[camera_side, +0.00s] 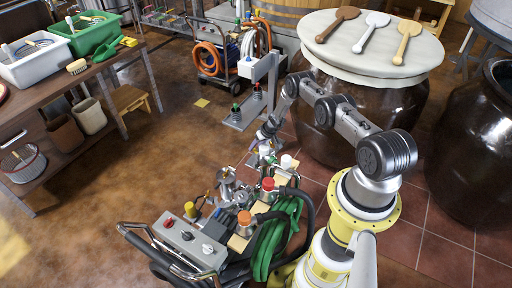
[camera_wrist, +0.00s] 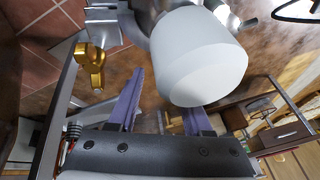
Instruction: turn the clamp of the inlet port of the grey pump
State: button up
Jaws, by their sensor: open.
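The grey pump (camera_side: 180,238) stands on a cart in the foreground, with a grey control box and several ports with coloured caps. My gripper (camera_side: 257,143) is just above its far end. In the wrist view my gripper (camera_wrist: 163,92) is open, with purple fingers and nothing seen held between them. A large white cap (camera_wrist: 200,58) on a metal fitting covers part of the right finger. A gold wing-shaped clamp nut (camera_wrist: 92,68) shows beyond and left of the left finger, apart from it. I cannot tell which port is the inlet.
A green hose (camera_side: 272,240) lies coiled on the cart, beside a bent metal handle (camera_side: 160,236). A grey stand (camera_side: 250,98) rises close behind my gripper. A big brown jar (camera_side: 360,135) stands to the right. Open floor (camera_side: 130,160) lies left of the cart.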

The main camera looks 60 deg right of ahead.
jog(key=shift+w+f, duration=0.2)
jog(key=shift+f, duration=0.25)
jog(key=shift+c, duration=0.2)
grip_shut()
dwell(1.1)
